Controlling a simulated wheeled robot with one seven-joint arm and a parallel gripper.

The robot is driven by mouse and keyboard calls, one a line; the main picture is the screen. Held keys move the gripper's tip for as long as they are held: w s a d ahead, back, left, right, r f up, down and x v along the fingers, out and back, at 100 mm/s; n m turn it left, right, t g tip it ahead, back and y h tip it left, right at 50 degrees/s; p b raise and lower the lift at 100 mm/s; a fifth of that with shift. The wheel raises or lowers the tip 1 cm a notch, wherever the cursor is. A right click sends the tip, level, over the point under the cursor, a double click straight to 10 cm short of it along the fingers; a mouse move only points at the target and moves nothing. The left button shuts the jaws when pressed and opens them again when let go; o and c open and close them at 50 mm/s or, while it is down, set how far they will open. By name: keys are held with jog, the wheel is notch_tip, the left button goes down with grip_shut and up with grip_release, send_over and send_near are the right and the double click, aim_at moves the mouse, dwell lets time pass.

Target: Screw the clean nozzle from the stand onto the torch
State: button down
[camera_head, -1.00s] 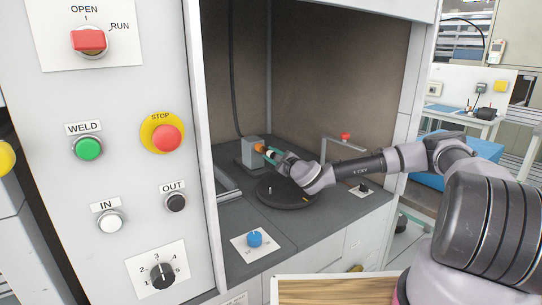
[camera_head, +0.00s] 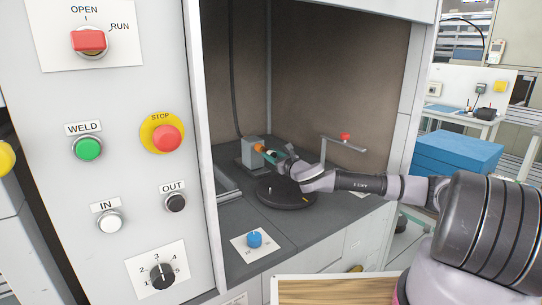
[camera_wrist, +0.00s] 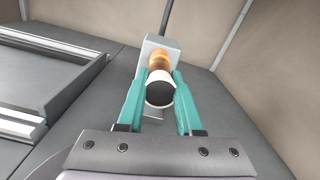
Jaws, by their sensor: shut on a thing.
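The torch (camera_head: 251,152) is a grey block with an orange-copper end, at the back left of the booth. In the wrist view its grey body (camera_wrist: 162,44) and copper neck (camera_wrist: 159,62) lie straight ahead. My gripper (camera_wrist: 160,92) has teal fingers shut on the nozzle (camera_wrist: 160,89), a whitish cylinder with a dark round end facing the camera. The nozzle is in line with the copper neck and appears to meet it; whether the threads are engaged cannot be told. In the head view my gripper (camera_head: 271,154) is at the torch and mostly covers the nozzle.
A round dark turntable (camera_head: 285,193) lies below my wrist. A grey bracket with a red knob (camera_head: 345,136) stands to the right. The control panel (camera_head: 120,235) is at the left, and a blue knob (camera_head: 254,239) is on the front ledge.

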jog(key=c, duration=0.5)
grip_release()
jog(key=v, duration=1)
jog(key=shift+s+d, duration=0.25)
jog(key=shift+s, duration=0.1)
